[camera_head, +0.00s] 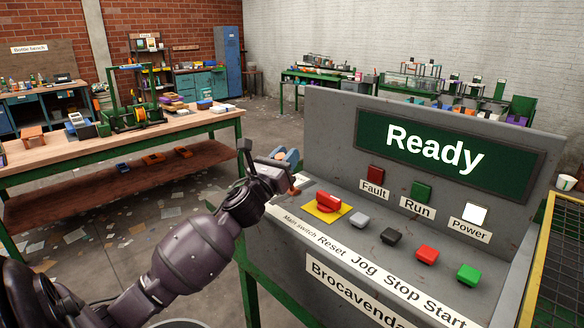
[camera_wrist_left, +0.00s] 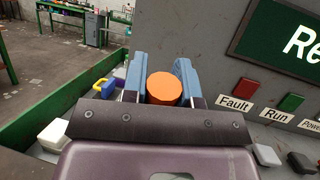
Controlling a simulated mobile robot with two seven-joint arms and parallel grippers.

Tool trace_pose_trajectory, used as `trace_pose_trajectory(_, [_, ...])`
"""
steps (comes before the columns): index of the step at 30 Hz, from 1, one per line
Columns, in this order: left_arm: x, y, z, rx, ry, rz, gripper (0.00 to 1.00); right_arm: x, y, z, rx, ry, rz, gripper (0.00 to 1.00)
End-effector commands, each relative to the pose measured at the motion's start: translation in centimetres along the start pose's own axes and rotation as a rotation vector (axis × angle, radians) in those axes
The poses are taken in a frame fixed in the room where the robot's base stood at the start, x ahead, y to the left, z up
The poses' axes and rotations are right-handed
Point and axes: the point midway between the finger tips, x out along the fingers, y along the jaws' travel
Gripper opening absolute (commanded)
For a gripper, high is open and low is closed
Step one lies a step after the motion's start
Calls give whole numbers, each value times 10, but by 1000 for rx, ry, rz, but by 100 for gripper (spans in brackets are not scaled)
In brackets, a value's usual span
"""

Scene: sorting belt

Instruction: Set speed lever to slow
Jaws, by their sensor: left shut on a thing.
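My left gripper (camera_head: 289,163) reaches in at the left end of the grey control console. In the left wrist view its two blue fingers (camera_wrist_left: 160,68) are shut on an orange round knob (camera_wrist_left: 163,89). A bit of orange also shows at the fingers in the head view. The knob's stem and any slow or fast marking are hidden by the gripper, so I cannot tell the lever's setting. My right gripper is not in view.
The console display (camera_head: 434,150) reads "Ready" and the Power lamp (camera_head: 475,214) is white. The red main switch (camera_head: 328,201) on its yellow plate sits close to my gripper, with Reset (camera_head: 359,220), Jog, Stop and Start buttons further right. A wooden workbench (camera_head: 60,146) stands at left.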

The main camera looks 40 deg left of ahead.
Motion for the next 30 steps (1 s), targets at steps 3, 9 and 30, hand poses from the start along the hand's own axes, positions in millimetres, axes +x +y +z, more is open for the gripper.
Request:
trace_pose_trajectory(3, [-7, 1, -8, -9, -38, 2, 0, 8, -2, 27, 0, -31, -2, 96])
trace_pose_trajectory(9, [-13, 3, -5, -21, -95, 2, 0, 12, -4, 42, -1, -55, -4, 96])
trace_pose_trajectory(30, [-16, 3, 0, -29, -135, 0, 29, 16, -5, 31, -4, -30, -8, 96])
